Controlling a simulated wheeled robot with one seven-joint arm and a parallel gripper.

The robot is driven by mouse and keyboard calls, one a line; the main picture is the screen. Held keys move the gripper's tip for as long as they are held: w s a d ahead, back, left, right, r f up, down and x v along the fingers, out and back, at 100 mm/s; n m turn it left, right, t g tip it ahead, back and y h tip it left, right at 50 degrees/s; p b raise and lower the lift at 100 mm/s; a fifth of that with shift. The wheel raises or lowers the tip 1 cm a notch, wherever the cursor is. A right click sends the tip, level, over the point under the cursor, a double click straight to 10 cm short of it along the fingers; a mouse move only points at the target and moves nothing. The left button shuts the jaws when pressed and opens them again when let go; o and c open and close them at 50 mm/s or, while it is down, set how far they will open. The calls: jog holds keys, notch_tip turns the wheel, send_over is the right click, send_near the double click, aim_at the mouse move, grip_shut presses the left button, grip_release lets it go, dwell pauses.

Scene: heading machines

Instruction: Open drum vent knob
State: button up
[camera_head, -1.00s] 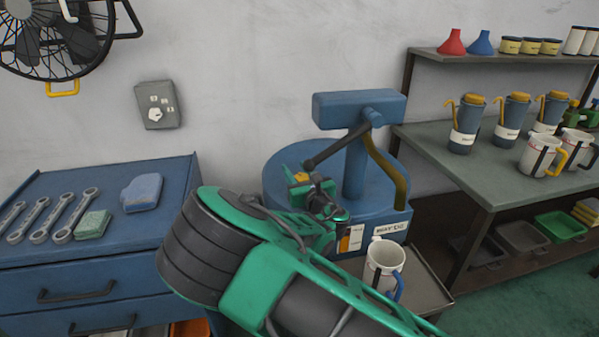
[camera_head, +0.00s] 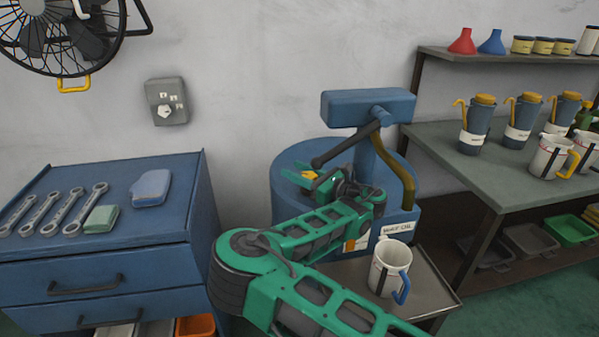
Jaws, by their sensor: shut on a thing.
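The blue oil drum (camera_head: 290,215) stands against the wall, with a blue pump (camera_head: 368,106) on top. The pump has a dark handle and an olive spout hose. The drum vent knob (camera_head: 310,175) is a small yellow piece on the left part of the drum top. My gripper (camera_head: 304,177) has its green fingers around the knob and is shut on it. The fingers and wrist hide part of the knob, so how far it is turned cannot be told. My green arm covers the drum's lower front.
A white mug with a blue handle (camera_head: 388,270) stands on a metal stand (camera_head: 432,280) by the drum. A blue cabinet (camera_head: 110,245) with wrenches is at left. A workbench (camera_head: 440,145) with jugs is at right. The pump handle is close above my gripper.

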jog(key=shift+d+n+g+y, duration=0.1)
jog(key=shift+n+g+y, duration=0.2)
jog(key=shift+n+g, duration=0.15)
jog(key=shift+s, duration=0.1)
jog(key=o, duration=1.1)
